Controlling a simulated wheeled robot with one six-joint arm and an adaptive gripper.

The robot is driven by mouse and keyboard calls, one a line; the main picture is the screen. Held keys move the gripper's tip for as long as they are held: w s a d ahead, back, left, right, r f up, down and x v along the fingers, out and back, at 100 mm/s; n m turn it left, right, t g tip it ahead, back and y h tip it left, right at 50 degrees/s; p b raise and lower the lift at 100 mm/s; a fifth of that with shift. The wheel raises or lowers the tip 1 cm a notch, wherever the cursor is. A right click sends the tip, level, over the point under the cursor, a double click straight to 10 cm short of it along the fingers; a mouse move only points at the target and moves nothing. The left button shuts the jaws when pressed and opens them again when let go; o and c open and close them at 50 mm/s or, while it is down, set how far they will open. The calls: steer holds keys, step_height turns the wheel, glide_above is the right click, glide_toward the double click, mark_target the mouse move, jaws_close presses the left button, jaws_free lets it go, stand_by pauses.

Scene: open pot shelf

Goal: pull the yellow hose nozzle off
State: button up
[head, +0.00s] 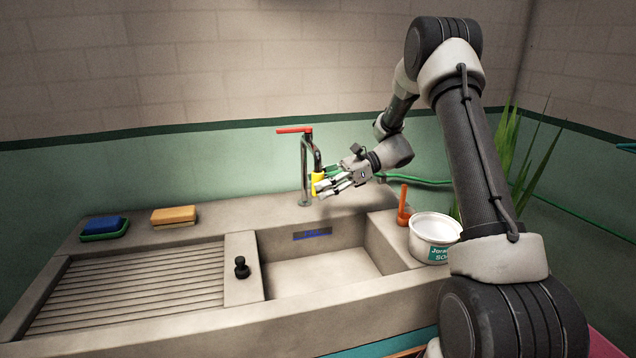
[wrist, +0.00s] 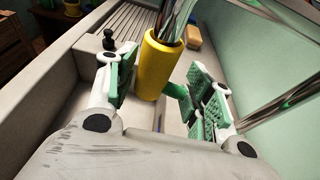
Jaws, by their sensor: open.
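The yellow hose nozzle (head: 317,183) sits at the end of the metal tap spout (head: 316,155), above the sink's back edge. In the wrist view the yellow nozzle (wrist: 156,66) stands ahead of and partly between my fingers, with the shiny spout entering its top. A green piece (wrist: 179,98) lies against its lower right side, between the fingers. My gripper (head: 328,186) comes from the right and is open; in the wrist view its green-padded fingers (wrist: 163,92) are spread. I cannot tell whether either pad touches the nozzle. The tap has a red lever (head: 294,130).
The stone sink (head: 310,272) has a ribbed drainboard (head: 130,290) at left. At right are an orange upright object (head: 403,206), a white tub (head: 434,240), a green hose (head: 425,181) and plants (head: 515,150).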

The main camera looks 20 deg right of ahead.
steer(key=c, duration=0.7)
steer(key=shift+f, duration=0.15)
steer(key=shift+f, duration=2.35)
